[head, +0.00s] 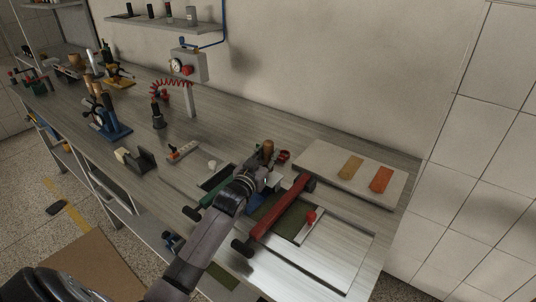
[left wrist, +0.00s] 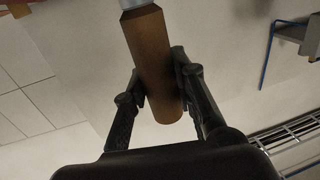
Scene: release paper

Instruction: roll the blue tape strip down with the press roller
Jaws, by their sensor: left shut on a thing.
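My left gripper (head: 264,172) is over the work area at the front right of the bench. It is shut on the brown wooden handle of the press roller (head: 267,148). In the left wrist view the handle (left wrist: 155,65) stands between both fingers (left wrist: 160,88), with a pale metal collar at its top edge. The roller's lower end is hidden in the head view. A blue patch, seemingly the blue tape strip (head: 257,207), shows just below the gripper, beside a red bar; the arm hides part of it. My right gripper is not in view.
A pale board (head: 335,160) with tan and orange pads lies at the back right. A small stand (head: 140,160) and other tools fill the left.

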